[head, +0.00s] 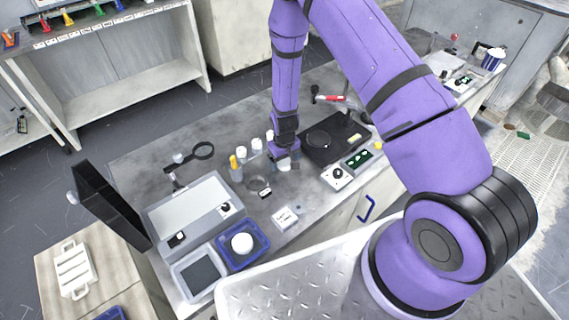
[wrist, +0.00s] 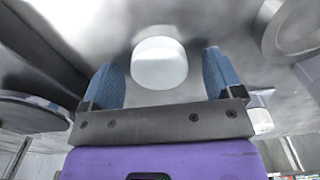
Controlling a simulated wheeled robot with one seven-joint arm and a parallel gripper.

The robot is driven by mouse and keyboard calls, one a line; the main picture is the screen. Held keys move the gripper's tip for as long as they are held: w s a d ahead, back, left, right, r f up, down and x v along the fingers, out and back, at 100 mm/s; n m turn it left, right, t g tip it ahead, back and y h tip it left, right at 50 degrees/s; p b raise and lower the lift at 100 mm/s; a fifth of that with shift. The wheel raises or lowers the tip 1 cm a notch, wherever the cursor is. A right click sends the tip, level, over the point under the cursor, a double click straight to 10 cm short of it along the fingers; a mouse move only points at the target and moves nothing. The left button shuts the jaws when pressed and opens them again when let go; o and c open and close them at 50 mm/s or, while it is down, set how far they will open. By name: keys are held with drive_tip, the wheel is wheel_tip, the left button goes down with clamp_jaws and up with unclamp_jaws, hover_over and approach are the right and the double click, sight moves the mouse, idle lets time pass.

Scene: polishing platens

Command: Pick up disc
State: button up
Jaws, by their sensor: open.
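My gripper is open and holds nothing. Another white round disc (head: 242,243) sits in a blue tray (head: 257,256) at the front left of the bench.
Small bottles (head: 242,158) stand just left of my gripper. A black platen unit (head: 345,148) and a control box (head: 338,177) are to its right. Bare bench shows at the back left.

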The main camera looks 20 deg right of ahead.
drive_tip(key=c, duration=1.1)
drive_tip(key=shift+o, duration=0.2)
drive_tip(key=shift+r, duration=0.1)
